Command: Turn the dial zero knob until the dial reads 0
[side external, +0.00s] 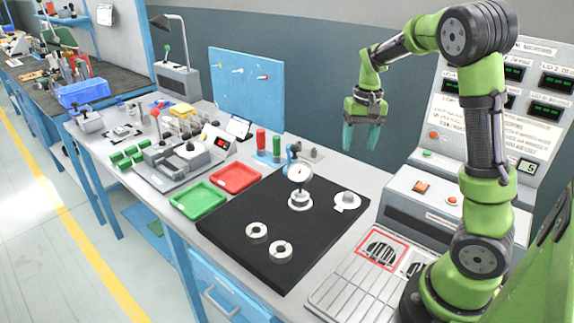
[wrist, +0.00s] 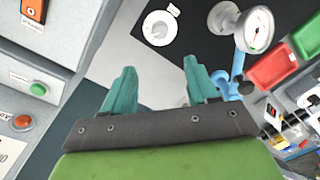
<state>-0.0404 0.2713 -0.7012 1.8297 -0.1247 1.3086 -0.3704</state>
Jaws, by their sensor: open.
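A round white dial gauge (side external: 299,173) stands upright on a white base on the black mat; in the wrist view the dial (wrist: 258,29) is seen at an angle, and its reading is too small to tell. A white round knob on a flat disc (side external: 347,199) sits on the mat's right corner, right of the dial. It also shows at the top of the wrist view (wrist: 159,29). My gripper (side external: 361,137) is open and empty, with teal fingers pointing down, in the air above and behind the knob. Both fingers (wrist: 160,68) are apart from everything.
Two white rings lie on the front of the black mat (side external: 230,215). Green (side external: 198,201) and red (side external: 236,178) trays lie left of it. A control console (side external: 440,205) with buttons stands at the right. Small tools stand behind the dial.

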